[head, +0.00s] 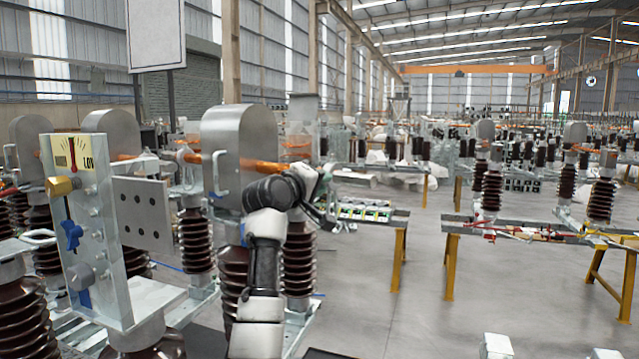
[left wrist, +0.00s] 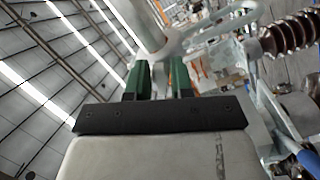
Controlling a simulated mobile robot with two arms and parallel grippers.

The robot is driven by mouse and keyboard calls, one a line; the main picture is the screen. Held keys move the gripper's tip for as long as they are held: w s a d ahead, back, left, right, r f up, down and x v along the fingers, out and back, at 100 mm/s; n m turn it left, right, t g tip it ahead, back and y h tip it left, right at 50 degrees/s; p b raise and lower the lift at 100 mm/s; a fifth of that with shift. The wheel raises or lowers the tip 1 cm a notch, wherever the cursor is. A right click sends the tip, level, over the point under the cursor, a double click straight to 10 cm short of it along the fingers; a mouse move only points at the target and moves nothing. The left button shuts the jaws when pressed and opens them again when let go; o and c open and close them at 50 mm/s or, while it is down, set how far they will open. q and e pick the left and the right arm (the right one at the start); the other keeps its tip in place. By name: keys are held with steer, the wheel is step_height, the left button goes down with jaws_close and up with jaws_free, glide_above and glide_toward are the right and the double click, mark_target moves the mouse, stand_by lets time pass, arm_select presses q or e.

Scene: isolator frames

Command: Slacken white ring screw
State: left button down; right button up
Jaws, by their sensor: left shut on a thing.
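My left gripper (head: 326,192) is at the end of my black and white arm, in front of the middle of the equipment row in the head view. In the left wrist view its two green fingers (left wrist: 160,80) are closed around the pale stem of the white ring screw (left wrist: 150,30). The pale curved part of the ring extends up and to the right from the fingers. In the head view the wrist mostly hides the held part, so its contact with the equipment cannot be made out. My right gripper is not in view.
A gauge panel (head: 85,230) with a brass knob and blue handles stands at the left. A rounded grey metal housing (head: 235,150) stands left of my gripper, over brown ribbed insulators (head: 298,262). Yellow-legged benches (head: 398,260) stand to the right. The floor (head: 400,325) between is clear.

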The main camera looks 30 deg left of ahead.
arm_select(q)
steer(key=c, duration=1.1)
jaws_free()
steer(key=shift+o, duration=0.2)
steer(key=s+b, duration=0.6)
steer(key=s, duration=0.4)
steer(key=shift+s+a, duration=0.15)
steer(key=shift+s, duration=0.2)
